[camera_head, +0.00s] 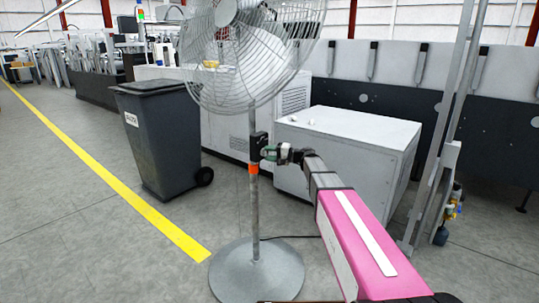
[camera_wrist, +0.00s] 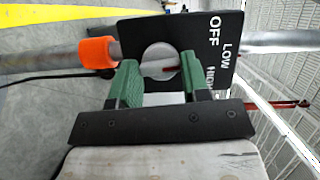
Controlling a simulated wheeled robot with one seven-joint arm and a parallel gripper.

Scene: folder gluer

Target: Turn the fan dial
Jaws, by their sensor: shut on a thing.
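The pedestal fan (camera_head: 254,200) stands upright on a round grey base, its caged head at the top of the head view. A black control plate is fixed to its pole; in the wrist view this plate (camera_wrist: 210,30) reads OFF, LOW and HIGH. The round silver fan dial (camera_wrist: 160,58) sits on the plate, with a red line beside its grip. My gripper (camera_head: 272,154) reaches the plate from the right. In the wrist view its green-padded fingers (camera_wrist: 160,80) are shut on the dial, one on each side. The fingers hide part of the dial and the plate's lower edge.
An orange collar (camera_wrist: 97,52) is on the pole beside the plate. A grey wheeled bin (camera_head: 160,140) stands left of the fan, and a white cabinet (camera_head: 345,155) stands behind my arm. A yellow floor line (camera_head: 120,185) runs along the left, with open floor around it.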

